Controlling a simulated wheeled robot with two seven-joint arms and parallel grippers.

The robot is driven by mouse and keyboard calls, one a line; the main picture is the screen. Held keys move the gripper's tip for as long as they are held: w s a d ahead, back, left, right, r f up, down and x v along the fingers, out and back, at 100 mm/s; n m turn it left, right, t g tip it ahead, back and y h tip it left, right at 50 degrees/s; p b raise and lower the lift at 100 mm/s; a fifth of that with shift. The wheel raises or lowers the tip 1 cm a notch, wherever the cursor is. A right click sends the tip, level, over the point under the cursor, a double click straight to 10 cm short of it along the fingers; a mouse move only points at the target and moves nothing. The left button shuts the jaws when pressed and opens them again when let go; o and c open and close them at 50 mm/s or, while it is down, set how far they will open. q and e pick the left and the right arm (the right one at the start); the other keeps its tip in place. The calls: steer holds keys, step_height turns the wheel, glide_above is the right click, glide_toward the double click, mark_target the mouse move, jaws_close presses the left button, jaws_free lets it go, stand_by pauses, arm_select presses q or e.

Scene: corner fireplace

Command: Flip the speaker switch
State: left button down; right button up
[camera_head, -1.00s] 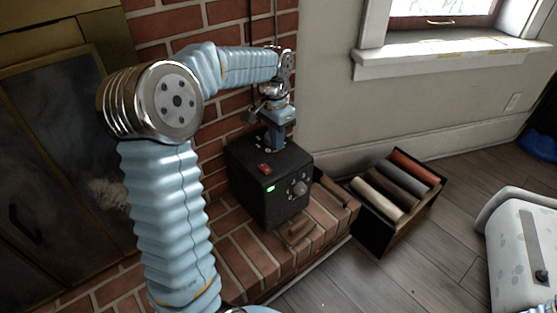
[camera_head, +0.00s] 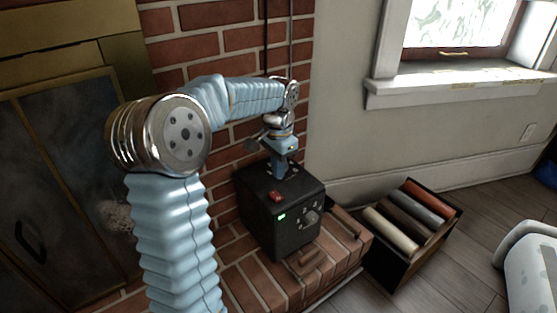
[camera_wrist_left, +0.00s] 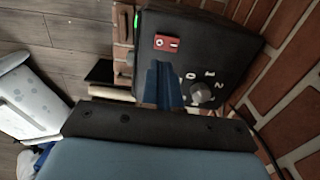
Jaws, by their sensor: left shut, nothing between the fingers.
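The speaker is a black box (camera_head: 262,222) on the brick hearth, with a lit green light and a grey knob on its front. Its red switch (camera_head: 276,196) is on the top near the front edge; it also shows in the left wrist view (camera_wrist_left: 167,42). My left gripper (camera_head: 281,174) is shut and empty, pointing down at the speaker top, behind the switch in the head view. In the wrist view its blue fingers (camera_wrist_left: 161,72) end just below the switch, beside a numbered knob (camera_wrist_left: 201,92). I cannot tell whether the fingertips touch the top. My right gripper is not in view.
A dark crate (camera_head: 397,267) with several rolled items stands on the wood floor right of the hearth. A brick wall (camera_head: 225,50) rises behind the speaker, with dark cables. A white spotted object (camera_head: 530,265) is at the lower right.

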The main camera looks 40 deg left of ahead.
mark_target(279, 198)
arm_select(q)
step_height(279, 198, down, 8)
steer(key=shift+r+b, duration=0.1)
steer(key=shift+b, duration=0.45)
